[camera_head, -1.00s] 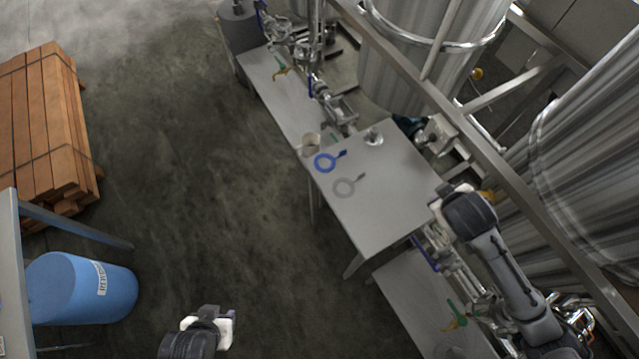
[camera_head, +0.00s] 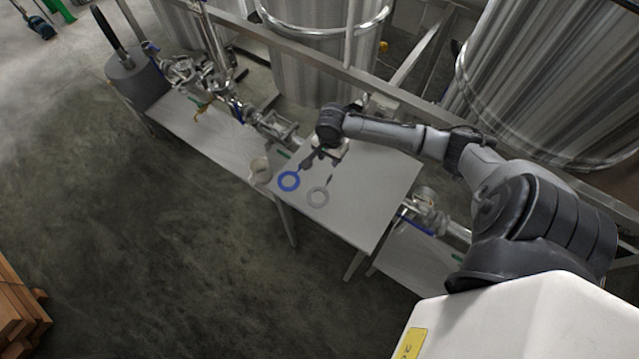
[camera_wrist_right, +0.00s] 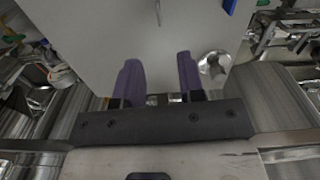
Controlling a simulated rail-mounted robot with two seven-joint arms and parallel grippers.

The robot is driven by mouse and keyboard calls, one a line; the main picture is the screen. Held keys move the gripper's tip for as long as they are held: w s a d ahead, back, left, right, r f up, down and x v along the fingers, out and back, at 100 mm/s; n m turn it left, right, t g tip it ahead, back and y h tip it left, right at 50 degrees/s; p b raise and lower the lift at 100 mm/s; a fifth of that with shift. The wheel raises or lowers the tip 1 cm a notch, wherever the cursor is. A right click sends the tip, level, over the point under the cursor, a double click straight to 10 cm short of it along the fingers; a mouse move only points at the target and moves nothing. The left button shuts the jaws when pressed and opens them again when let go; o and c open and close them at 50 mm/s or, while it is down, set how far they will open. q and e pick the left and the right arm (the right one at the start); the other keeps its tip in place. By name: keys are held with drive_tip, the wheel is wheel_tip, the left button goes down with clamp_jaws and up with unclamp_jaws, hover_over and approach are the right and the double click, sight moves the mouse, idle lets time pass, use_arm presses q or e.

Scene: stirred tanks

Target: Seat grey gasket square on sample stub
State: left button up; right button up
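The grey gasket (camera_head: 318,197) is a flat ring with a short handle, lying on the grey table (camera_head: 375,200). Only its handle tip (camera_wrist_right: 157,12) shows in the right wrist view. The sample stub (camera_wrist_right: 214,66), a round shiny metal piece, stands on the table just right of my right gripper's fingers in the wrist view. In the head view my right arm seems to cover it. My right gripper (camera_head: 322,156) is above the far part of the table; its two fingers (camera_wrist_right: 160,82) are apart with nothing between them. My left gripper is out of view.
A blue gasket (camera_head: 289,181) lies left of the grey one; its handle (camera_wrist_right: 230,5) shows in the wrist view. Pipes, valves and a frame rail (camera_head: 310,60) run behind, before large steel tanks (camera_head: 550,80).

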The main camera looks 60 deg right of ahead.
hover_over(329, 178)
drive_tip(key=f, duration=0.4)
drive_tip(key=f+b, duration=0.1)
drive_tip(key=f, duration=0.3)
drive_tip(key=shift+w, duration=0.2)
drive_tip(key=shift+s+d+f, duration=0.1)
drive_tip(key=shift+f, duration=1.35)
drive_tip(key=shift+s+d+f, duration=0.1)
drive_tip(key=shift+f, duration=1.35)
drive_tip(key=shift+c, duration=0.4)
clamp_jaws()
